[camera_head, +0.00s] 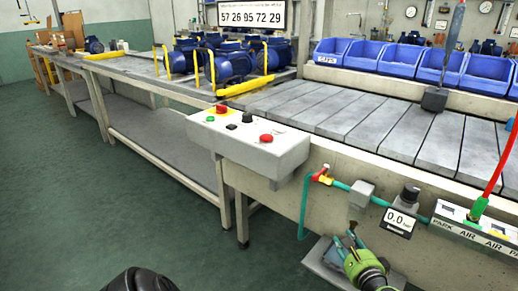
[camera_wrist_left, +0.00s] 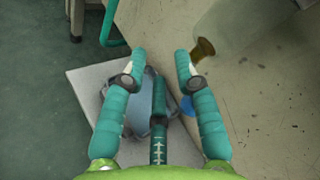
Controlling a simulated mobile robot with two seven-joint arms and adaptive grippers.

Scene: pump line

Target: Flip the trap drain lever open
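A brass-coloured fitting (camera_wrist_left: 203,50) is just right of the right fingertip, under a pale translucent body. A small blue piece (camera_wrist_left: 187,105) shows partly behind the right finger. I cannot tell whether it is the drain lever; no lever is clear in either view. My right gripper is not in view.
A light grey plate (camera_head: 318,262) lies below the gripper, with a rounded bluish-grey vessel (camera_wrist_left: 133,108) on it. A green air line (camera_head: 305,205), a red-handled valve (camera_head: 322,174) and a gauge reading 0.0 (camera_head: 398,221) line the wall. The floor at left is clear.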

